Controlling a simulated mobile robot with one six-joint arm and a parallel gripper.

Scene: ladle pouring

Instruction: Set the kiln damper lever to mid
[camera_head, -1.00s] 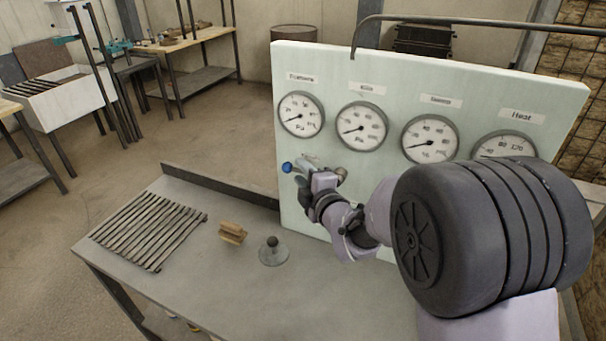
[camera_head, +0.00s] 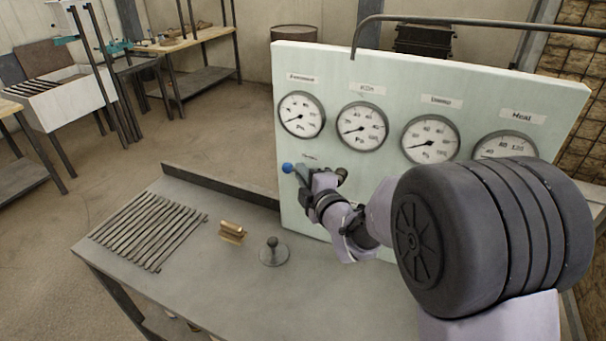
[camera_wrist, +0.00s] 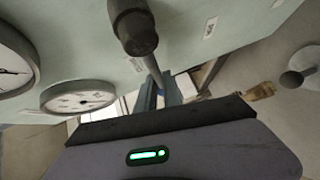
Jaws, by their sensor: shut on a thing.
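A lever with a blue ball knob (camera_head: 287,168) juts from the pale green gauge panel (camera_head: 400,78), below the left gauges. My gripper (camera_head: 302,175) is at the lever, just right of the knob. In the wrist view, the lever's grey rod (camera_wrist: 150,64) runs from a dark round hub (camera_wrist: 134,26) to between the two blue-grey fingers of my gripper (camera_wrist: 160,90), which are shut on it. The hub also shows beside my wrist in the head view (camera_head: 342,174). The knob cannot be made out in the wrist view. The small labels by the lever are unreadable.
Several round gauges, including the one under the Kiln label (camera_head: 362,126), sit above the lever. On the grey bench (camera_head: 215,285) are a slatted grate (camera_head: 150,230), a small brass piece (camera_head: 232,232) and a round-based knob (camera_head: 274,252). The bench front is clear.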

